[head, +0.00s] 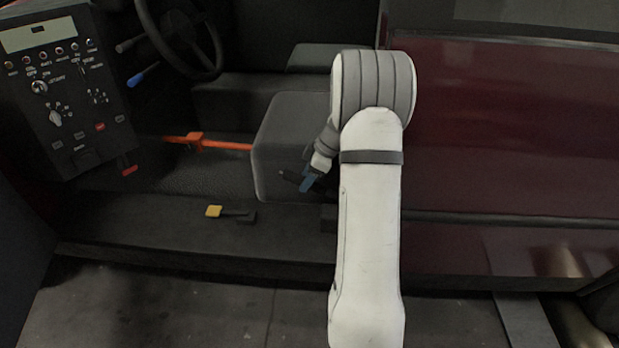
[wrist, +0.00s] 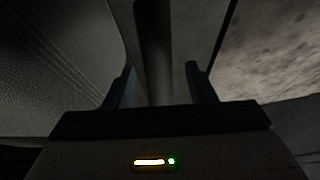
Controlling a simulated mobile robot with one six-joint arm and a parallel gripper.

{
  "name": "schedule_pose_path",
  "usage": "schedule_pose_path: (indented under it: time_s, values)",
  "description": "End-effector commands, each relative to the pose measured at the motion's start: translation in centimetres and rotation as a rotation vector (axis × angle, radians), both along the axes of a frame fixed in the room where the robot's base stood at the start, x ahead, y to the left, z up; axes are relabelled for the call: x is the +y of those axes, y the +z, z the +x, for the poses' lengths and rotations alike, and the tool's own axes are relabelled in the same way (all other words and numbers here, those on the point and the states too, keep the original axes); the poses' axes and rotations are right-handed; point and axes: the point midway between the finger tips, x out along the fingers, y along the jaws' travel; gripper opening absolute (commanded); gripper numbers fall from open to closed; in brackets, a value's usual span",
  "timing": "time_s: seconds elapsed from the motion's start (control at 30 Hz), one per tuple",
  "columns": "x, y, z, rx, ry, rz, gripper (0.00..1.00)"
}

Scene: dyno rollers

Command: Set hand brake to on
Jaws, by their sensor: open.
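My gripper (head: 303,180) is low in front of the dark grey seat box (head: 285,140), at its right part. In the wrist view my gripper (wrist: 160,72) has its two blue-sided fingers apart. A dark upright bar (wrist: 154,40) shows between and beyond them, perhaps the hand brake lever. I cannot tell whether the fingers touch it. In the head view the gripper is small and partly hidden by my arm. No part is clearly labelled as the hand brake.
A steering wheel (head: 180,35) and blue-tipped stalk (head: 143,75) are behind. An orange bar (head: 225,146) crosses to the seat box. A yellow-ended lever (head: 214,211) lies on the sill.

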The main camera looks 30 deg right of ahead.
Motion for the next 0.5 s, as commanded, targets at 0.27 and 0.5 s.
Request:
schedule_pose_path:
  time_s: [0.27,0.5]
  values:
    - [0.0,5.4,0.0,-0.002,0.000,-0.003,0.50]
    - [0.0,8.9,-0.1,-0.001,0.000,-0.001,0.50]
